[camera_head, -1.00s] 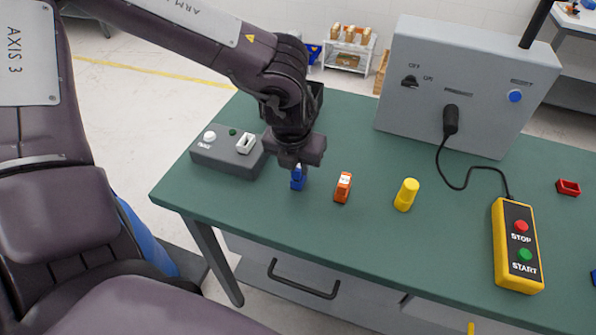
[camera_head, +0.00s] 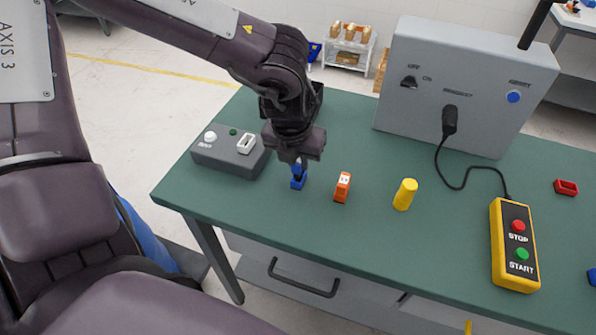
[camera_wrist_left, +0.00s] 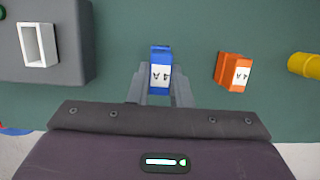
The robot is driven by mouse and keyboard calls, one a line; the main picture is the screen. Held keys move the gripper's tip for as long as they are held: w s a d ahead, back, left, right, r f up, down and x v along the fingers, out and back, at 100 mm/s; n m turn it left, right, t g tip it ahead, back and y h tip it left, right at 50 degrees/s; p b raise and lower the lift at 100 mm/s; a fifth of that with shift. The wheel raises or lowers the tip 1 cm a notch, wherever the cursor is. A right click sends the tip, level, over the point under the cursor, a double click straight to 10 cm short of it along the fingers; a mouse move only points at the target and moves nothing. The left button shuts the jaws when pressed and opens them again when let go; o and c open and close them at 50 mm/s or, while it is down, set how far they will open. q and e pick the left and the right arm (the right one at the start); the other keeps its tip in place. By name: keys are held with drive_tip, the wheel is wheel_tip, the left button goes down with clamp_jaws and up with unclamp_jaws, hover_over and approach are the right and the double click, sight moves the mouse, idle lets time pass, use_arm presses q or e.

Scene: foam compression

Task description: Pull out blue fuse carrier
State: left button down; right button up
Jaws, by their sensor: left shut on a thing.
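The blue fuse carrier (camera_head: 298,178) stands on the green table, just right of the grey tester box. My left gripper (camera_head: 299,163) points down over it and is shut on its upper part. In the left wrist view the blue fuse carrier (camera_wrist_left: 160,72), with a white label on top, sits between the two fingers (camera_wrist_left: 158,90). Whether its base touches the table is hard to tell. My right gripper is in neither view.
The grey box (camera_head: 228,158) has an empty white-rimmed socket (camera_head: 246,143). An orange carrier (camera_head: 342,187), a yellow cylinder (camera_head: 405,194), a yellow STOP/START pendant (camera_head: 515,245) and a small red tray (camera_head: 566,187) stand rightward. A grey cabinet (camera_head: 460,85) stands behind.

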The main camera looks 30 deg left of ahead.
sight(298, 161)
use_arm(q)
drive_tip(key=shift+r, duration=0.15)
drive_tip(key=shift+r+p, duration=1.2)
drive_tip(key=shift+r, duration=1.15)
